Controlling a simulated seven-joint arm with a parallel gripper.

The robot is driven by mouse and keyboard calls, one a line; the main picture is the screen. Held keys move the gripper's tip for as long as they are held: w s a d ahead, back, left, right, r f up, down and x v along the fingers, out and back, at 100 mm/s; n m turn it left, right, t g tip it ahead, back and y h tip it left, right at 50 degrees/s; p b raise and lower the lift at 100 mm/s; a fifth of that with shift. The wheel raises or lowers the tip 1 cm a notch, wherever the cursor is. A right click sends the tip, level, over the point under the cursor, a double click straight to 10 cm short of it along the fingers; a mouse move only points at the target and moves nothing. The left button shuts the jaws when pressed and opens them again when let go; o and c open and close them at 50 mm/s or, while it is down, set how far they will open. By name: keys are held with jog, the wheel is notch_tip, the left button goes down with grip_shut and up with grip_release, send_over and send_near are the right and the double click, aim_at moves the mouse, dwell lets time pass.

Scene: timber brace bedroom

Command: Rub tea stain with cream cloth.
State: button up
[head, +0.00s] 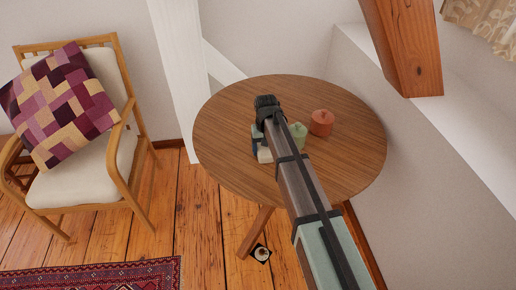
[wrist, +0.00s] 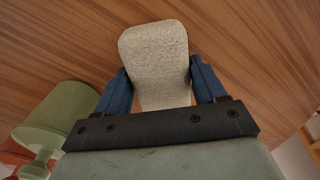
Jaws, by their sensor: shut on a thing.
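The cream cloth (wrist: 155,48) is a thick, rounded pad, held between the two blue fingers of my gripper (wrist: 160,88). In the head view the cloth (head: 264,156) shows as a small pale patch beside my gripper (head: 256,142), over the left-middle part of the round wooden table (head: 225,110). I cannot tell whether the cloth touches the tabletop. I cannot make out the tea stain in either view; the cloth or my arm may cover it.
The table's left and far parts are clear. A sloping timber brace (head: 405,45) hangs at the back right. A cushioned chair (head: 85,175) stands left.

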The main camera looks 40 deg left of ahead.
jog(key=shift+w+d, duration=1.15)
jog(key=shift+s+a, duration=2.8)
notch_tip(320, 180, up, 8)
jog(key=w+d+f+m, duration=0.1)
jog(key=d, duration=1.1)
jog(key=w+d+f+m, duration=0.1)
jog(key=w+d+f, duration=0.1)
jog(key=d, duration=1.1)
jog(key=w+d+f+m, duration=0.1)
jog(key=d+m, duration=0.1)
jog(key=d, duration=1)
jog(key=shift+w+d+f, duration=0.15)
jog(key=shift+w+f, duration=0.2)
jog(key=shift+w, duration=0.05)
jog(key=d+f+m, duration=0.1)
jog(key=d+m, duration=0.4)
jog(key=d, duration=2)
jog(key=shift+w+d+f, duration=0.2)
jog(key=shift+w+f, duration=0.15)
jog(key=shift+w, duration=0.05)
